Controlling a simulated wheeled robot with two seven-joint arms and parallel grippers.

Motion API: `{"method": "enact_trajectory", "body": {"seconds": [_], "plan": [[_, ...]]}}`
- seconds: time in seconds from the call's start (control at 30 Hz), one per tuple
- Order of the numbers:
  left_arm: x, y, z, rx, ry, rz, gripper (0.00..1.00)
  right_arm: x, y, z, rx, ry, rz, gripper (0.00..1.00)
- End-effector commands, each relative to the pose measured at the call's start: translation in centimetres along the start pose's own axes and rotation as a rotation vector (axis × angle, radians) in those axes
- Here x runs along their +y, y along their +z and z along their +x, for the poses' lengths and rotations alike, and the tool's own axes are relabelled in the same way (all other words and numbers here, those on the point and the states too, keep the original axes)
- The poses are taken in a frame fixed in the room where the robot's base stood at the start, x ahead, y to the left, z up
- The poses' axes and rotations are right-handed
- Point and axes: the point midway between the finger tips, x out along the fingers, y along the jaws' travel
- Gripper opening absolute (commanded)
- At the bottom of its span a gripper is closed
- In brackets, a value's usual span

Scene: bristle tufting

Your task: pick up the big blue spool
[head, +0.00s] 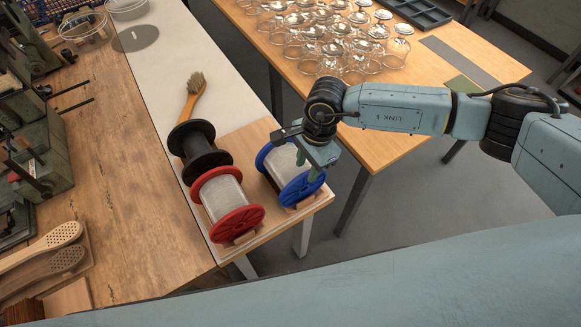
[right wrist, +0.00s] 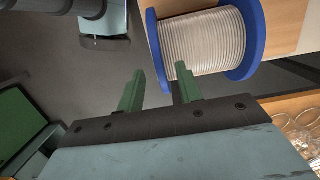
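The big blue spool (head: 281,164) lies on its side on a wooden board at the near end of the light bench, with blue flanges and pale wire wound between them. My right gripper (head: 319,172) is above and at the right side of it in the head view, partly covering its near flange. In the right wrist view the spool (right wrist: 205,42) is at the upper right. The right gripper's green fingers (right wrist: 158,85) are apart with nothing between them; one finger overlaps the edge of the blue flange. Whether it touches cannot be told. My left gripper is not in view.
A red spool (head: 224,200) lies close to the left of the blue one, and a black spool (head: 199,150) lies behind it. A brush (head: 193,92) is farther back.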

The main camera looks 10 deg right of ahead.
Motion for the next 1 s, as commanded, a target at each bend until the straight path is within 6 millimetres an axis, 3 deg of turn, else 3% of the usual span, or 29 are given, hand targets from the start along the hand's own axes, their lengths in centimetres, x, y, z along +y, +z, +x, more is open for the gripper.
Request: {"method": "enact_trajectory", "body": {"seconds": [0.2, 0.43, 0.73, 1.0], "plan": [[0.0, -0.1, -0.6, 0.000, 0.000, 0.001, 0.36, 0.1, 0.0, 2.4, 0.000, 0.001, 0.002, 0.35], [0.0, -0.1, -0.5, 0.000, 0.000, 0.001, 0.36, 0.1, 0.0, 2.6, 0.000, -0.001, 0.001, 0.35], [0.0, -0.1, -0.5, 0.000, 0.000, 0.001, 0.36, 0.0, 0.0, 2.6, 0.000, -0.001, 0.002, 0.00], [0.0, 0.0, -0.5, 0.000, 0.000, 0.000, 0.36, -0.1, 0.1, 2.4, -0.002, -0.006, 0.001, 0.00]]}}
